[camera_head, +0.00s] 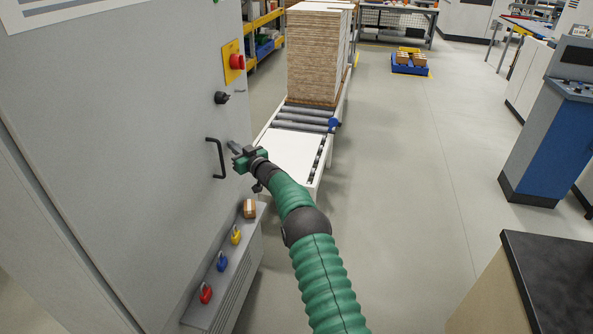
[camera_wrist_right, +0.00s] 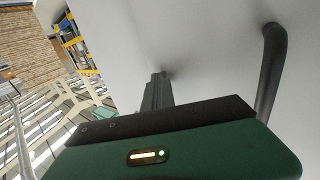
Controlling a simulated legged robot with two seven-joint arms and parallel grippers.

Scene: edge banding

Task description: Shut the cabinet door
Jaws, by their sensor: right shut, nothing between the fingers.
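The cabinet door (camera_head: 110,140) is a large light-grey panel on the left of the head view. A black bar handle (camera_head: 217,158) is fixed on it, and this handle also shows in the right wrist view (camera_wrist_right: 270,70). My right gripper (camera_head: 232,146) is shut and empty, just right of the handle and not around it. In the right wrist view its closed fingers (camera_wrist_right: 158,80) point at the grey surface, their tips at or very near it. I cannot tell whether they touch, or how far the door stands open. My left gripper is not in view.
A red stop button (camera_head: 237,62) and a black knob (camera_head: 222,98) sit above the handle. A ledge (camera_head: 228,262) with several coloured padlocks is below. A roller conveyor (camera_head: 300,150) with stacked boards (camera_head: 315,55) stands behind my gripper.

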